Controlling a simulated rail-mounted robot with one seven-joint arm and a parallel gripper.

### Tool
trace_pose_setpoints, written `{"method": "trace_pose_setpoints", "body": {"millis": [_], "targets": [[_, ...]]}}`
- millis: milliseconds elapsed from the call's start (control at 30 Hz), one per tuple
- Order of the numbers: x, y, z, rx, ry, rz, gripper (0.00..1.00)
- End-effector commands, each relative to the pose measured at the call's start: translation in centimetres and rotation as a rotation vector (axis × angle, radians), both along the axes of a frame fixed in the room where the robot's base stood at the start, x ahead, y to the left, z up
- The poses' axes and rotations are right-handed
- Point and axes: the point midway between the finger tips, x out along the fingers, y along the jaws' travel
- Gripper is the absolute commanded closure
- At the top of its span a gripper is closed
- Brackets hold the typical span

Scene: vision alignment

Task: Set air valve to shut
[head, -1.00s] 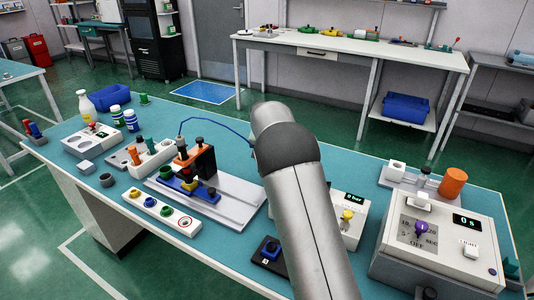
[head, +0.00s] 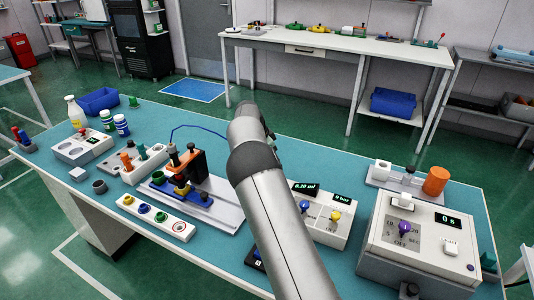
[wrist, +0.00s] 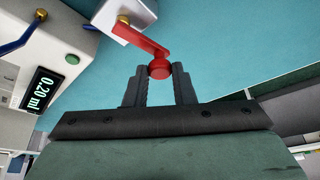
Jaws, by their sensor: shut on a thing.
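In the wrist view, a red valve lever (wrist: 143,40) with a round end knob reaches out from a white block (wrist: 122,16) with a brass fitting. My gripper (wrist: 159,76) has its two dark fingers on either side of the knob and is shut on it. The lever slants from the block at upper left down to the fingertips. In the head view, my arm hides the valve and my gripper.
In the wrist view, a white unit with a 0.20 ml display (wrist: 38,90) stands left of the valve. In the head view, a gauge box (head: 322,212) and timer box (head: 415,240) stand right of my arm. Bottles and coloured parts stand left.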

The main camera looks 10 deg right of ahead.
Motion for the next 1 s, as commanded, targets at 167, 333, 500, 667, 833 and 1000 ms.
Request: {"method": "trace_pose_setpoints", "body": {"millis": [167,333,500,667,833,1000], "targets": [[-0.19,-0.42,0.06,-0.001,0.002,-0.091,1.0],[-0.32,-0.58,0.03,0.001,0.001,-0.142,1.0],[-0.38,-0.63,-0.03,0.002,0.001,-0.163,1.0],[-0.4,-0.64,-0.05,0.002,0.001,-0.167,1.0],[-0.4,-0.66,-0.06,0.002,0.002,-0.166,1.0],[-0.4,-0.66,-0.07,0.001,0.002,-0.166,0.56]]}}
